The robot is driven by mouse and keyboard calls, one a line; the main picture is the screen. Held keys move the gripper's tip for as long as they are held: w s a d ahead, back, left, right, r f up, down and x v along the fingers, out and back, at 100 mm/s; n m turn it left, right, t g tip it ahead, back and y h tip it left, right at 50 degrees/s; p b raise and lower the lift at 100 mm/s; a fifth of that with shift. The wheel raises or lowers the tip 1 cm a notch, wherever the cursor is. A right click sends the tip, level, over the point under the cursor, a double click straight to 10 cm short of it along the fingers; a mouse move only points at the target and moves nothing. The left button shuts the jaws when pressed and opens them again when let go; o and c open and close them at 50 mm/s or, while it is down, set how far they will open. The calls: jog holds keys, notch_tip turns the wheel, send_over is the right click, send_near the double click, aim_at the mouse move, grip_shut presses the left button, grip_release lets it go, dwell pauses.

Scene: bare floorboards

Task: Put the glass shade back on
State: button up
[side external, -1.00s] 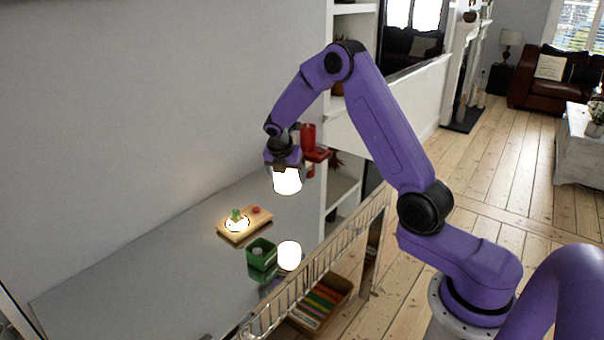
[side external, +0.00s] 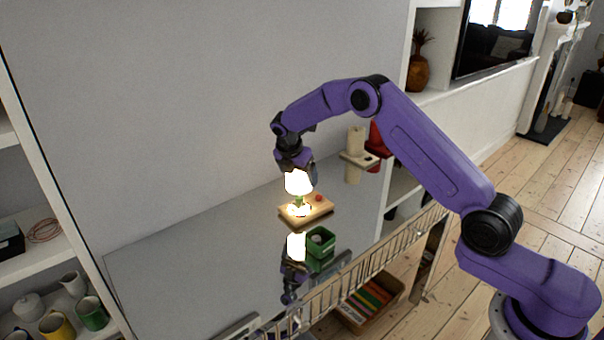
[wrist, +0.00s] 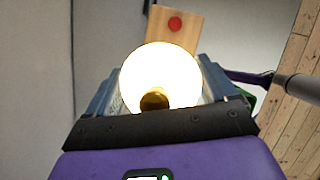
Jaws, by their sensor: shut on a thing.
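The glass shade (side external: 298,184) is a glowing white, rounded cup. My gripper (side external: 298,173) is shut on it, and it also fills the middle of the wrist view (wrist: 160,72) between the fingers. A wooden board (side external: 325,209) lies on the shiny table. A small green lamp fitting (side external: 299,201) stands on the board, with a bright glow around its foot. A red button (side external: 318,197) is on the board too and shows in the wrist view (wrist: 175,24). The shade hangs upright just above the fitting; I cannot tell whether they touch. In the wrist view the shade hides the fitting.
A wire rail (side external: 390,252) edges the table's front. A beige holder and red item stand behind to the right.

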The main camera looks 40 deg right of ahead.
aim_at(299, 196)
jog(key=shift+f, duration=2.5)
jog(key=shift+f, duration=1.5)
jog(key=o, duration=0.9)
jog(key=shift+o, duration=0.2)
jog(key=shift+r, duration=3.5)
